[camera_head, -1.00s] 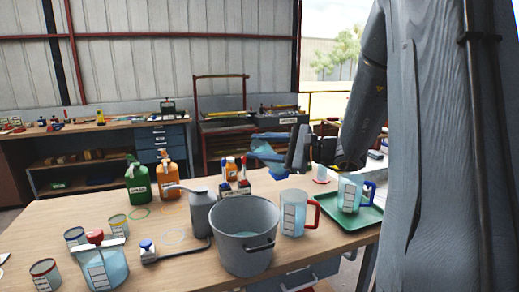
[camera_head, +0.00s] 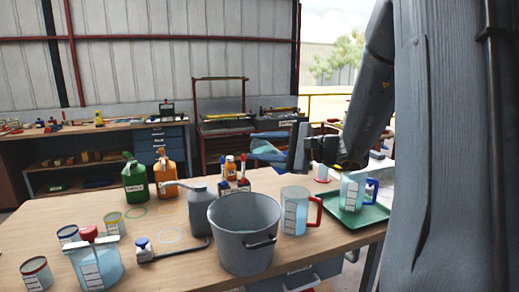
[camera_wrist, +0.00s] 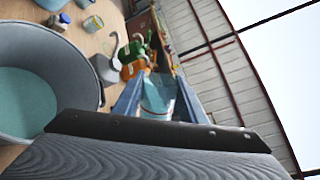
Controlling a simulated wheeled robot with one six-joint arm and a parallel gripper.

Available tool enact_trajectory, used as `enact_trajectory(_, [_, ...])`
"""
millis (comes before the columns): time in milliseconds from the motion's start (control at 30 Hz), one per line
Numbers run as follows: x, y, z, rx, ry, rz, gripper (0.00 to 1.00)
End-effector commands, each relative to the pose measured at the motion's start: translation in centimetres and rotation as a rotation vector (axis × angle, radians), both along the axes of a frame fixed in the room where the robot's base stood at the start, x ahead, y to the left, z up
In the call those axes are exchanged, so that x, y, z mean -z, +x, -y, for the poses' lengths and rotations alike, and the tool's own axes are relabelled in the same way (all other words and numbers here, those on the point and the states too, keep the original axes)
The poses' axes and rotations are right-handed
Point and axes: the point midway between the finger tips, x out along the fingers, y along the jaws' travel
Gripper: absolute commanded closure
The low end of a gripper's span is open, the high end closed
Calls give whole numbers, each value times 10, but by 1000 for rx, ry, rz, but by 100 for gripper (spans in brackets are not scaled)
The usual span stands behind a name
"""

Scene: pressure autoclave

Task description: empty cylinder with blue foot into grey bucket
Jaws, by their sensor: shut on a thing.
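My gripper (camera_head: 283,147) is shut on a bluish, see-through cylinder (camera_head: 266,148), held in the air above and behind the bucket. In the head view the cylinder lies nearly sideways, pointing left, and is partly hidden. In the wrist view the cylinder (camera_wrist: 158,95) shows between the two blue fingers (camera_wrist: 160,104). Its foot and how much liquid it holds cannot be told clearly. The grey bucket (camera_head: 243,245) stands upright at the table's front. In the wrist view the bucket (camera_wrist: 88,60) is at the left, with teal liquid (camera_wrist: 25,105) inside.
Right of the bucket stand a red-handled jug (camera_head: 295,212) and a blue-handled jug (camera_head: 352,192) on a green tray (camera_head: 370,217). A grey can (camera_head: 201,212) stands close left of the bucket. Green (camera_head: 135,182) and orange (camera_head: 167,178) bottles stand behind. Several cups fill the left front.

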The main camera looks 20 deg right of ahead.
Motion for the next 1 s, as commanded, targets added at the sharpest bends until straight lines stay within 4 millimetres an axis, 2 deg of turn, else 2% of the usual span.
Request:
enact_trajectory(567, [12, -1, -1, -1, -68, 55, 100])
enact_trajectory(1000, [12, -1, -1, 0, -71, 56, 100])
